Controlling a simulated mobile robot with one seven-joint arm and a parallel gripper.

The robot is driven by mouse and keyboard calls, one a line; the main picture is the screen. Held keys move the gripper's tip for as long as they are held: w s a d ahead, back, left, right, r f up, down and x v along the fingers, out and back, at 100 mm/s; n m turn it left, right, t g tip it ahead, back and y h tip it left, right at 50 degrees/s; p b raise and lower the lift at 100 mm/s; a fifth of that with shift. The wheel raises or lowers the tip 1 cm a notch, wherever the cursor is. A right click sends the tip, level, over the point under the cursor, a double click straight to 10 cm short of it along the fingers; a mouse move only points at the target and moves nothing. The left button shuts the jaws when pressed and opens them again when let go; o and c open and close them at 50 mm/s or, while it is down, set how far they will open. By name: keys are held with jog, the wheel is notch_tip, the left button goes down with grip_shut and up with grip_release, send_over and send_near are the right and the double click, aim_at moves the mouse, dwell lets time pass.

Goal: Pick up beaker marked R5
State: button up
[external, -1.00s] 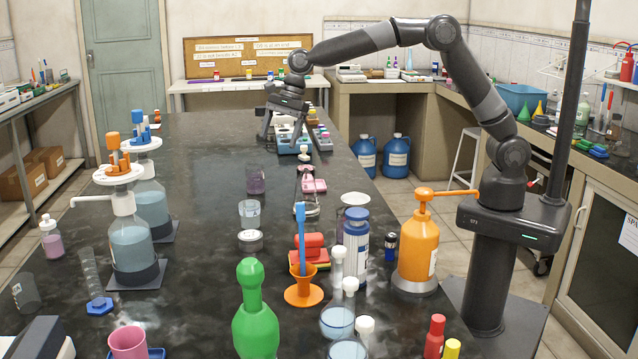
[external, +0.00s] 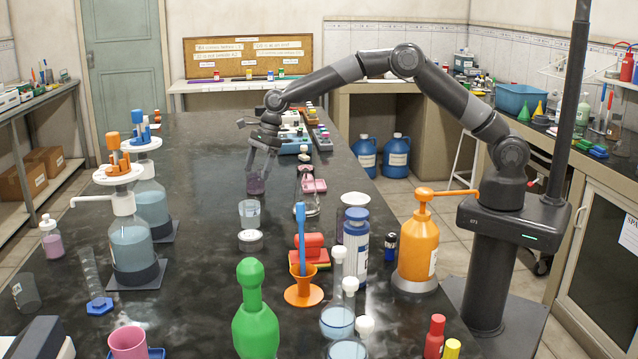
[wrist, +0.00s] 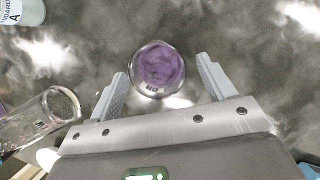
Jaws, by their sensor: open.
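A small clear beaker with purple contents (external: 256,186) stands on the dark bench, left of the pink item. In the wrist view the purple beaker (wrist: 158,70) lies between my fingers, seen from above. Its small dark mark is too small to read, so I cannot tell whether it says R5. My gripper (external: 262,170) points down at this beaker with its fingers spread on either side; in the wrist view the open gripper (wrist: 162,68) holds nothing. A second clear beaker (external: 249,213) with pale contents stands nearer the external camera; no mark is readable on it.
A clear glass vessel (wrist: 38,122) is left of my fingers in the wrist view, and a labelled container (wrist: 22,12) is at its upper left. A conical flask (external: 306,200) and pink item (external: 314,186) stand right of the purple beaker. Bench to its left is clear.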

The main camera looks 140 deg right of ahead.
aim_at(250, 192)
jog(key=shift+x, duration=1.6)
jog(key=shift+w+r, duration=0.1)
jog(key=shift+c, duration=0.3)
jog(key=c, duration=1.1)
jog(key=shift+r, duration=0.15)
jog(key=shift+r, duration=1.95)
jog(key=s+d+r, duration=0.1)
jog(key=s+r, duration=0.5)
jog(key=s, duration=0.5)
jog(key=shift+s+d+r, duration=0.2)
jog(key=shift+d+r, duration=0.15)
jog(key=shift+r, duration=0.05)
